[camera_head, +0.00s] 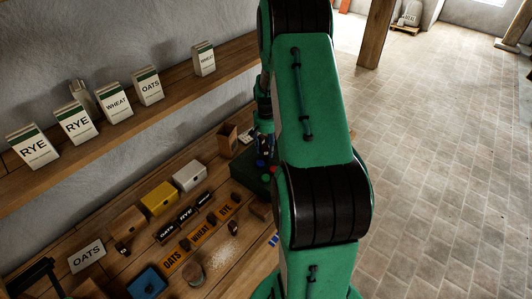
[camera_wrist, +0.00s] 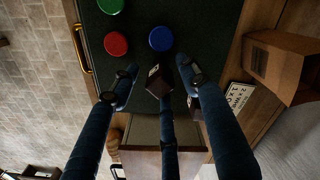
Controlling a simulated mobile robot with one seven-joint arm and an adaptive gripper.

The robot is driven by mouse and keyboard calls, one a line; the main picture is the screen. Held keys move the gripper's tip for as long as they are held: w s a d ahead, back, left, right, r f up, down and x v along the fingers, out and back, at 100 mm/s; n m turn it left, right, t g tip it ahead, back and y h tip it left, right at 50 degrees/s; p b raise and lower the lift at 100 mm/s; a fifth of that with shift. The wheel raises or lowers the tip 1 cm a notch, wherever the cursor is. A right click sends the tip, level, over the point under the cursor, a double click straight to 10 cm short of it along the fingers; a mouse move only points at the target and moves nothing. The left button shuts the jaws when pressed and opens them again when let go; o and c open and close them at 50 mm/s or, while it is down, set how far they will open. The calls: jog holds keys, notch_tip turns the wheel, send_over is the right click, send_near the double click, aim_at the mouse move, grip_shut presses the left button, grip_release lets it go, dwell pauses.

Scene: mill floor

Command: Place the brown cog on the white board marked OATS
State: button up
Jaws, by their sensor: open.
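The white board marked OATS (camera_head: 86,257) lies on the bench at the lower left in the head view. My gripper (camera_wrist: 160,82) is open in the wrist view, its dark blue fingers spread. A small dark brown block-like piece (camera_wrist: 157,84) with a pale mark shows between the fingertips; I cannot tell whether it is the brown cog or whether the fingers touch it. Several small dark brown pieces, such as one beside the orange labels (camera_head: 184,244), stand on the bench in the head view, too small to identify. My arm hides part of the bench.
A dark green panel with red (camera_wrist: 116,43), blue (camera_wrist: 160,38) and green buttons lies beyond my fingers. A brown open box (camera_wrist: 272,67) stands to the right. Orange labels (camera_head: 201,236), black labels (camera_head: 187,214) and yellow (camera_head: 160,199) and white boxes crowd the bench. A shelf (camera_head: 150,115) holds cartons above.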

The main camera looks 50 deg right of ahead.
dwell(0.3)
grip_shut()
jog(key=shift+r, duration=0.75)
notch_tip(320, 180, up, 2)
jog(key=shift+r, duration=0.15)
jog(key=s+a+r, duration=0.1)
jog(key=s+a, duration=0.9)
jog(key=s, duration=0.2)
jog(key=shift+a, duration=0.4)
jog(key=shift+r, duration=0.1)
